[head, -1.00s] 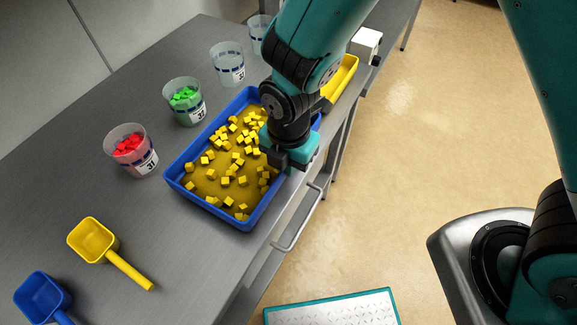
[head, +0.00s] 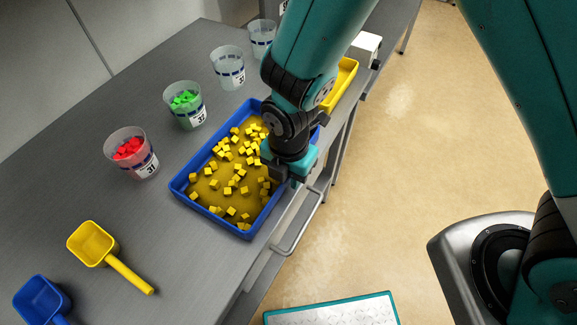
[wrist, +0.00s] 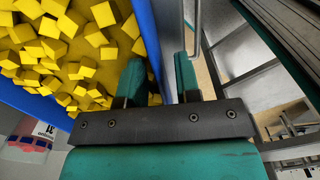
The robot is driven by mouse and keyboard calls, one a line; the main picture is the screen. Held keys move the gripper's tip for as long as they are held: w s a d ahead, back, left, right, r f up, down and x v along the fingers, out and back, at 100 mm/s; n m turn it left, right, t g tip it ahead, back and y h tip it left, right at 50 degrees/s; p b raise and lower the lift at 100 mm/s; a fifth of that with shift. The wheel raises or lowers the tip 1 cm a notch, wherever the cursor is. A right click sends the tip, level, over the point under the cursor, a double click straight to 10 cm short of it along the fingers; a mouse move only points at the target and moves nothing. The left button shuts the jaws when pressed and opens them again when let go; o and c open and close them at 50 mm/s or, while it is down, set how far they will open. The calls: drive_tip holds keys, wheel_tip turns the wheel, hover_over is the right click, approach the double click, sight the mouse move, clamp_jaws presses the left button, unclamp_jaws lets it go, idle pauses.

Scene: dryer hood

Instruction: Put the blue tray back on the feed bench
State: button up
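The blue tray (head: 208,215), filled with yellow cubes (head: 232,187), appears to rest flat on the grey feed bench (head: 150,222) near its front edge. My gripper (head: 283,178) is at the tray's right-hand wall in the head view, and my arm hides the far right corner. In the wrist view the tray wall (wrist: 149,35) runs down between the two spread fingers of my gripper (wrist: 160,82). The left finger is on the cube side of the wall. A gap shows between the wall and the right finger, so the gripper looks open around the rim.
Cups with red cubes (head: 131,157) and green cubes (head: 185,107), plus clear cups (head: 228,70), line the back. A yellow scoop (head: 90,243) and a blue scoop (head: 40,300) lie at left. A yellow tray (head: 343,82) and white box (head: 366,45) are beyond my arm.

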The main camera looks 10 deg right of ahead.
wheel_tip(320, 180, up, 12)
drive_tip(key=b, duration=0.1)
drive_tip(key=s+d+r+m+y, duration=0.2)
drive_tip(key=s+d+r+m, duration=0.3)
drive_tip(key=m, duration=0.5)
drive_tip(key=s+d+r+m+y, duration=0.2)
drive_tip(key=s+d+r+m, duration=0.3)
drive_tip(key=r+m, duration=0.3)
drive_tip(key=m, duration=0.3)
drive_tip(key=shift+s, duration=0.25)
drive_tip(key=shift+a, duration=0.15)
